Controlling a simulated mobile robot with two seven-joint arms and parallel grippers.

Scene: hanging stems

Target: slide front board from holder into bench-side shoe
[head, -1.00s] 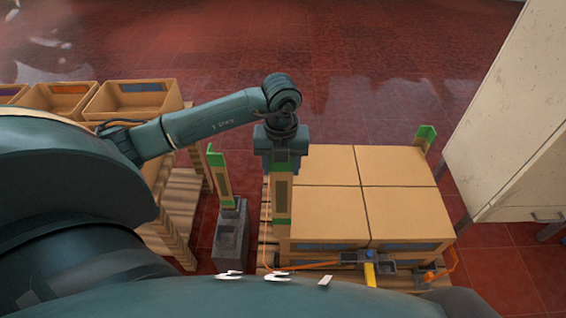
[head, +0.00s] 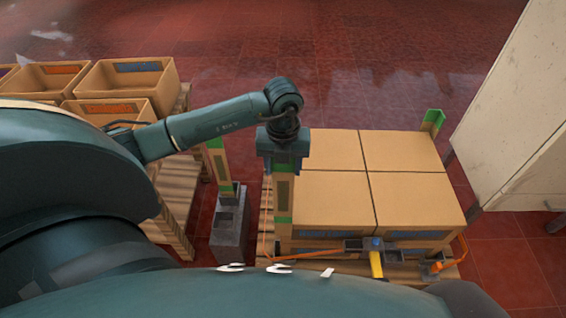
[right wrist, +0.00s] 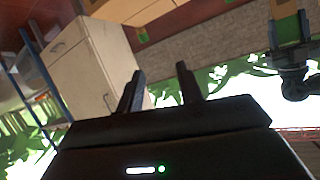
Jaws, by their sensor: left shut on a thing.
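The front board (head: 283,192), brown with green bands, hangs upright below my left gripper (head: 284,168) in the head view. My left gripper is shut on its upper end. The board stands in front of the left side of the stacked cartons; whether it touches them I cannot tell. The grey block holder (head: 230,236) stands on the floor to the left, with a second green-banded board (head: 218,160) upright in it, partly hidden by my left arm. A dark shoe (head: 431,268) is at the pallet's front right; which shoe is bench-side is unclear. My right gripper (right wrist: 160,82) is open and empty.
Cartons (head: 405,200) sit on a wooden pallet (head: 300,268). An orange strap and a yellow-handled buckle (head: 376,262) lie along its front. Open bins (head: 125,80) stand at left. A pale cabinet (head: 520,110) stands at right. Red floor lies clear behind.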

